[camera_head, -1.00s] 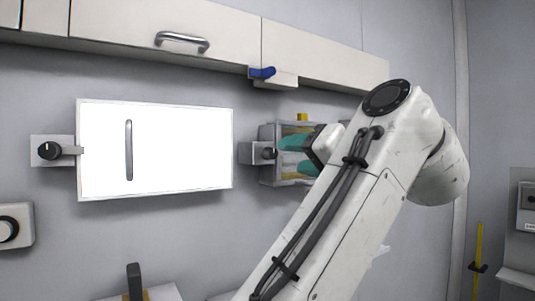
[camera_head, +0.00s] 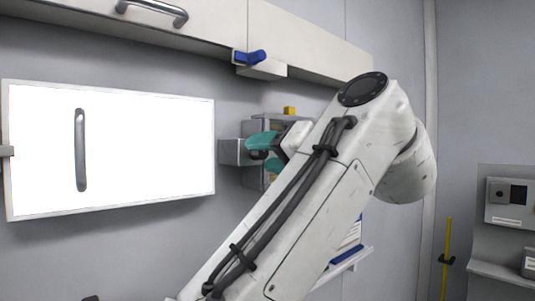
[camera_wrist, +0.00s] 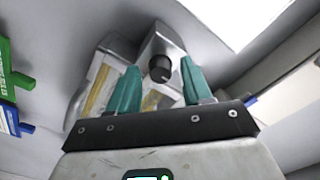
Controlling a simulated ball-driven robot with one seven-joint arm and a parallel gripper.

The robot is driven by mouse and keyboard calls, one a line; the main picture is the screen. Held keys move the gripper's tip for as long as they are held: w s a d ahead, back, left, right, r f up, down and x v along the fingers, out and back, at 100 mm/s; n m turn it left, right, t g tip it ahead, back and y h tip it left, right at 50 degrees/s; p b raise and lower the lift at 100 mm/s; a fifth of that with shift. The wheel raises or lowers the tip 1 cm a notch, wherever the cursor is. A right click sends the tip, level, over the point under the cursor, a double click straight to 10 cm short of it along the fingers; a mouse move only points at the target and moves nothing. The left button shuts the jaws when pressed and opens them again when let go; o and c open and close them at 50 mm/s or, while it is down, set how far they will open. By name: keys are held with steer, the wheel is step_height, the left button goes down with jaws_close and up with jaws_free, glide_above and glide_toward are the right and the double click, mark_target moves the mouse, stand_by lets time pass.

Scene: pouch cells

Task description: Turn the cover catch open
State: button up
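The white cover (camera_head: 145,150) with a grey bar handle (camera_head: 81,150) is on the wall at left; its corner shows in the wrist view (camera_wrist: 235,15). A grey catch block (camera_head: 234,152) sits at its right edge. The black catch knob (camera_wrist: 160,68) shows in the wrist view on this block (camera_wrist: 165,42). My gripper (camera_head: 262,143) is open at the block, its teal fingers hiding the knob in the head view. In the wrist view the knob appears between the fingertips (camera_wrist: 160,76), clear of both; depth is unclear. Another catch's grey bar (camera_head: 8,151) lies at the cover's left edge.
A clear-sided box (camera_head: 254,178) with a yellow top piece (camera_head: 289,111) is behind my fingers. A small shelf (camera_head: 345,266) is below right, partly behind my arm.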

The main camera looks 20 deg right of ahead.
jaws_close()
steer(key=shift+m, duration=0.4)
steer(key=m+b, duration=0.1)
steer(key=m, duration=0.3)
steer(key=shift+f, duration=0.1)
steer(key=m, duration=0.4)
steer(key=shift+m, duration=0.3)
steer(key=m, duration=0.8)
steer(key=shift+m+p, duration=0.3)
steer(key=shift+m, duration=0.1)
